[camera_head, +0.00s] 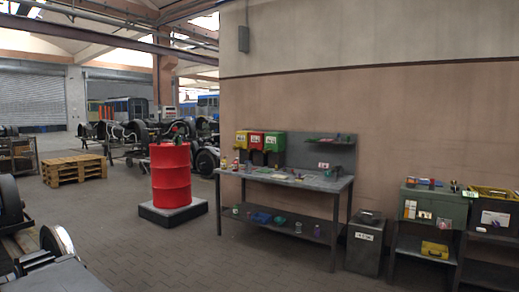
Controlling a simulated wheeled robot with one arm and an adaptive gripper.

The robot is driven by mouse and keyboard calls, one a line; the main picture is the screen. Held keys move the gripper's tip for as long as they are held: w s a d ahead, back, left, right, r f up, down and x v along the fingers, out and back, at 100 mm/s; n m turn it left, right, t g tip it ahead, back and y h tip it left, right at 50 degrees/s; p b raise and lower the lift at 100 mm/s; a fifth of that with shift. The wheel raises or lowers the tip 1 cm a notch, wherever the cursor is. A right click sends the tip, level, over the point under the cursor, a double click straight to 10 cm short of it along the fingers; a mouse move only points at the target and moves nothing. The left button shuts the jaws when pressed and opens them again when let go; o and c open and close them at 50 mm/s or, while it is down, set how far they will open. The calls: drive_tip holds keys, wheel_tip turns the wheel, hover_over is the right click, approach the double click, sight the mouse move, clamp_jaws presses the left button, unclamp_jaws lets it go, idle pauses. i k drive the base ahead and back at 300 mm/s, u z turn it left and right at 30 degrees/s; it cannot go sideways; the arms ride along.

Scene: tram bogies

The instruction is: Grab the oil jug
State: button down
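I cannot pick out an oil jug with certainty. A small dark green object (179,130) shows at the top of the red oil drum (171,176), too small to tell what it is. The drum stands upright on a low dark square base (173,214) left of the workbench. Small bottles and containers stand on the workbench top (318,182) and its lower shelf, too small to identify. My gripper is not in view.
Red, yellow and green boxes (275,142) hang behind the bench. A grey bin (363,245) and cabinets (435,207) stand right along the wall. A wooden pallet stack (73,170) and wheelsets lie left and behind. The paved floor (200,255) in front is clear.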

sight(248, 163)
drive_tip(key=z, duration=0.1)
drive_tip(key=k, duration=0.4)
drive_tip(key=z, duration=1)
drive_tip(key=i, duration=1.65)
drive_tip(key=u, duration=0.4)
drive_tip(key=i, duration=1.7)
drive_tip(key=u, duration=1.3)
drive_tip(key=i, duration=1.6)
drive_tip(key=u, duration=0.25)
drive_tip(key=i, duration=3.25)
drive_tip(key=z, duration=0.15)
